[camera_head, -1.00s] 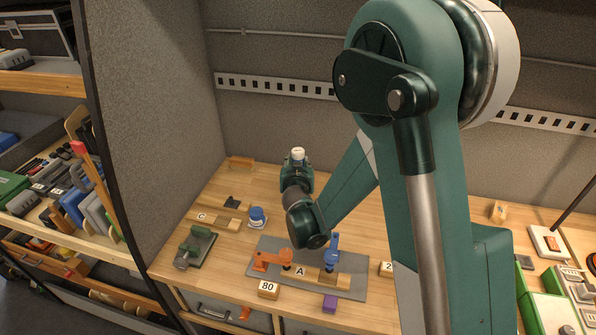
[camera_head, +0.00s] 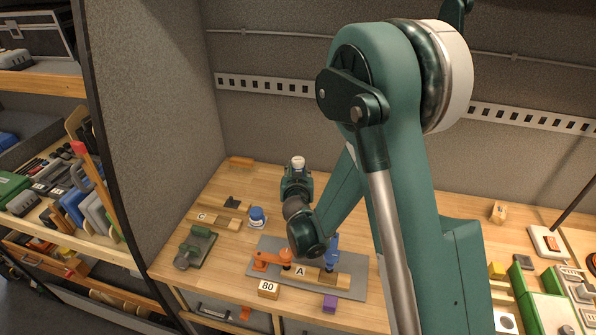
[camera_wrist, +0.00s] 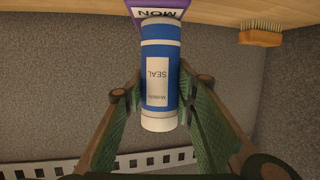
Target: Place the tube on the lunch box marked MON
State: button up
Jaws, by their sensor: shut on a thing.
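The tube (camera_wrist: 158,99) is blue and white with a label reading SEAL, upside down in the wrist view. My gripper (camera_wrist: 160,85) is shut on it, with one finger at each side. In the head view, the tube's white end (camera_head: 298,159) shows above my gripper (camera_head: 297,172). The purple lunch box (camera_wrist: 160,11) marked MON shows at the top of the wrist view, directly beyond the tube and partly hidden by it. I cannot tell whether tube and box touch. The box is hidden behind my gripper in the head view.
A wooden brush (camera_wrist: 261,34) lies to the right of the box in the wrist view. The bench (camera_head: 212,266) also holds a blue-lidded jar (camera_head: 257,214), a green clamp-like tool (camera_head: 196,247) and a grey mat (camera_head: 355,288) with clamps. The grey back wall (camera_head: 270,60) rises behind.

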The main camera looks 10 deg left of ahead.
jog(key=shift+f, duration=0.15)
jog(key=o, duration=1)
jog(key=shift+r, duration=0.25)
jog(key=shift+b+v, duration=0.5)
jog(key=shift+v, duration=5.5)
jog(key=shift+d+f, duration=0.1)
